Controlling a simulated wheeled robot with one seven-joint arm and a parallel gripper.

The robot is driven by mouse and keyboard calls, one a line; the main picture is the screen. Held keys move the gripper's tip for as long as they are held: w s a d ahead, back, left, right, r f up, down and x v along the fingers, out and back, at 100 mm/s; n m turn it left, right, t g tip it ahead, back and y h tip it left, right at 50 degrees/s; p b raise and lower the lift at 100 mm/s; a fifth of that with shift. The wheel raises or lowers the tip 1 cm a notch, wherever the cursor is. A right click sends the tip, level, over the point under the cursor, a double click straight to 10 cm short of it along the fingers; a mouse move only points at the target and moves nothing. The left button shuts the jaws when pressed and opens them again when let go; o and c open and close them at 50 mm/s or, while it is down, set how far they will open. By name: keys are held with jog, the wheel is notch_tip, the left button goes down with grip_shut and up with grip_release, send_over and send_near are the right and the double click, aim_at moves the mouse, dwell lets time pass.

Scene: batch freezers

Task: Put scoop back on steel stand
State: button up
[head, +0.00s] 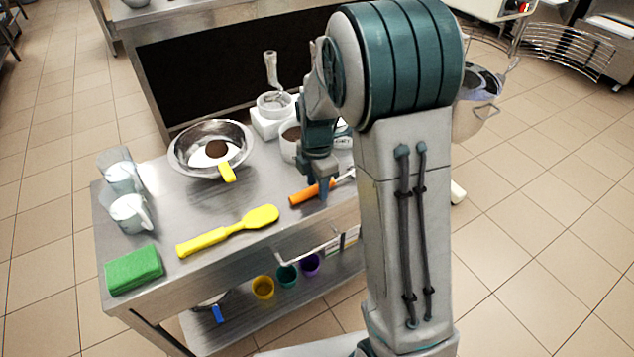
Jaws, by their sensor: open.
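An orange-handled tool with a thin metal shaft, seemingly the scoop (301,195), lies on the steel table near its front right edge. I cannot clearly make out the steel stand. A white block (268,125) at the back of the table bears a grey bowl-like piece and an upright grey handle. Part of the table behind my arm is hidden.
A yellow spatula (230,232), green sponge (133,270), clear jugs (130,213) and a steel bowl (188,166) with a yellow-handled tool stand on the table (185,210). A container with brown contents (290,146) is close behind my gripper. Coloured cups (263,288) sit on the lower shelf.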

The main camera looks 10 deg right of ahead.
notch_tip(320, 180, up, 11)
jog(key=s+d+r+m+t, duration=0.1)
jog(key=s+m, duration=0.9)
jog(key=s+d+r+m+t+p, duration=0.1)
jog(key=s+m, duration=0.8)
jog(key=m, duration=0.2)
jog(key=shift+s+m+t, duration=0.3)
jog(key=shift+s, duration=0.1)
